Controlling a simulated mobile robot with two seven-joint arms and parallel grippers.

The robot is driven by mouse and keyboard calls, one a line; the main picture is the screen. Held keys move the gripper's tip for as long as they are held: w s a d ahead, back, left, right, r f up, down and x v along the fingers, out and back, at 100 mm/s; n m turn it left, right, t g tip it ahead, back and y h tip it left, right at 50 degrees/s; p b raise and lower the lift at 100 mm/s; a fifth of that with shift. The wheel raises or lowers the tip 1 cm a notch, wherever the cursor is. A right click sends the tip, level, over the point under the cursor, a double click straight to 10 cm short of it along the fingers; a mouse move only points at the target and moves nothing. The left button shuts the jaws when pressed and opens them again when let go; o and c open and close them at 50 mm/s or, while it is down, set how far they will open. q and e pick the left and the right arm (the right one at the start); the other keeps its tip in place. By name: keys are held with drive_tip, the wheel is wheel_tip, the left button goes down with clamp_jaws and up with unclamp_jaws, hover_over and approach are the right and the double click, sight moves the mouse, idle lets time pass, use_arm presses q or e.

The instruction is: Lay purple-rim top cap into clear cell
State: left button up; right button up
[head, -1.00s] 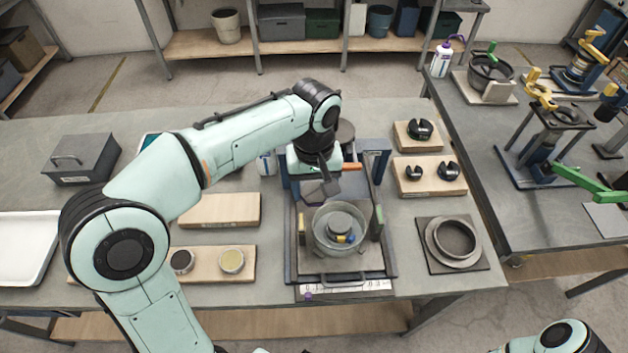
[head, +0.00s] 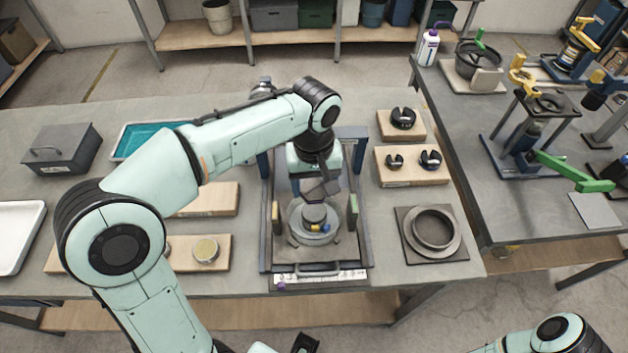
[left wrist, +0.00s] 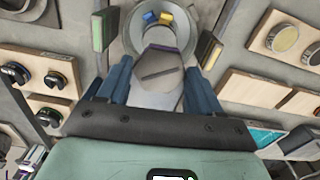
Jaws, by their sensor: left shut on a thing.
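My left gripper (head: 318,193) reaches over the clear cell (head: 338,226) from behind in the head view. In the left wrist view its blue fingers (left wrist: 160,88) are shut on a grey piece with a purple edge, the purple-rim top cap (left wrist: 158,72). The clear cell (left wrist: 208,48) lies beyond the cap there, partly hidden by it. A grey round piece (head: 313,213) with small yellow and blue parts shows inside the cell in the head view. The gap between cap and cell is hard to judge. My right gripper is not in view.
The cell sits in a dark frame (head: 265,262) with upright side blocks. Wooden boards with black clamps (head: 412,178) and a plate with a grey ring (head: 433,229) stand to the right. A board with a round yellowish piece (head: 206,250) lies left.

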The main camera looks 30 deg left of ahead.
sight(314, 189)
use_arm(q)
drive_tip(key=shift+f+b, duration=1.05)
drive_tip(key=shift+f, duration=0.6)
drive_tip(key=shift+f+b, duration=1.15)
drive_tip(key=shift+f, duration=0.7)
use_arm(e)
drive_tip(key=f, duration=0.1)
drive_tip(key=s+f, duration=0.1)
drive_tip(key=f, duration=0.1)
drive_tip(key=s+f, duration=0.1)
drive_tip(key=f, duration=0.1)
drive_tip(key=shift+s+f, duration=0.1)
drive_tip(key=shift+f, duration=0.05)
use_arm(q)
drive_tip(key=shift+f, duration=0.2)
drive_tip(key=o, duration=1.4)
drive_tip(key=shift+c, duration=0.2)
